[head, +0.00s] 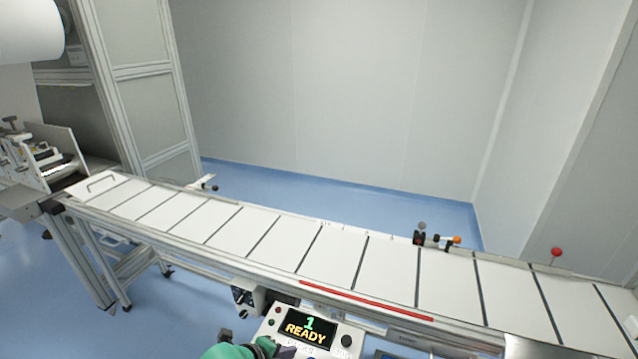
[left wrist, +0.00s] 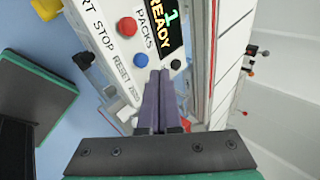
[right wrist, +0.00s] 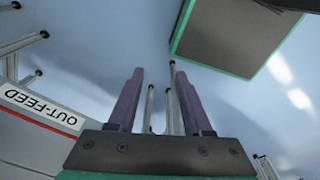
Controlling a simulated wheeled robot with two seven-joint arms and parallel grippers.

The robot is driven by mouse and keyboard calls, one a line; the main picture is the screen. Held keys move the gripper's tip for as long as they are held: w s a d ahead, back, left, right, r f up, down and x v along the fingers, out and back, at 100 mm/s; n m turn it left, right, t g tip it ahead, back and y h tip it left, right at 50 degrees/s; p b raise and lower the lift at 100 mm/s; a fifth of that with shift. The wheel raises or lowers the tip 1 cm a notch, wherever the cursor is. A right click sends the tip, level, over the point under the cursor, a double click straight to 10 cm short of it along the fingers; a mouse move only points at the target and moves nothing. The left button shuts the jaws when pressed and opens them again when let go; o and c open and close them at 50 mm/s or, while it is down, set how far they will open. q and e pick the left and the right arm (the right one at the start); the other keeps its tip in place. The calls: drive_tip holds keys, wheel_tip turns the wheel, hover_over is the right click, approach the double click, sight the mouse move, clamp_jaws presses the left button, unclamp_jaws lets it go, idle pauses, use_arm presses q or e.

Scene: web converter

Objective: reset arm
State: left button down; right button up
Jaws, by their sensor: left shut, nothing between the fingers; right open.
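My left gripper (head: 270,347) is at the bottom of the head view, in front of the control panel (head: 278,327). In the left wrist view its purple fingers (left wrist: 158,76) are together with nothing between them. Their tips lie close to a blue button (left wrist: 141,60) and a black knob (left wrist: 175,64); I cannot tell whether they touch the panel. The display (head: 310,328) reads "1 READY". My right gripper (right wrist: 160,74) shows only in the right wrist view, open and empty above the blue floor.
A long conveyor (head: 335,258) with white sections runs across behind the panel, with a red strip (head: 365,300) on its near edge. A red button (left wrist: 127,27) is on the panel. An OUT-FEED label (right wrist: 40,108) shows left of my right gripper.

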use_arm(q)
drive_tip(key=s+a+r+n+g+y, duration=0.25)
drive_tip(key=s+a+n+y, duration=0.25)
drive_tip(key=s+a+n, duration=1.35)
drive_tip(key=w+d+f+n+g+b, duration=0.1)
drive_tip(key=d+f+n+b, duration=0.1)
drive_tip(key=f, duration=1.1)
drive_tip(key=w+d+f+n+g+b, duration=0.1)
drive_tip(key=f+n+b, duration=0.1)
drive_tip(key=f, duration=1.1)
drive_tip(key=s+a+f+b, duration=0.1)
drive_tip(key=s+f+b, duration=0.1)
drive_tip(key=s+f, duration=0.6)
drive_tip(key=s+a+f+g+b, duration=0.1)
drive_tip(key=s+f+b, duration=0.1)
drive_tip(key=s+f, duration=0.7)
wheel_tip(320, 180, down, 4)
drive_tip(key=shift+s+a+r, duration=0.25)
drive_tip(key=shift+a, duration=0.15)
drive_tip(key=shift+m, duration=0.25)
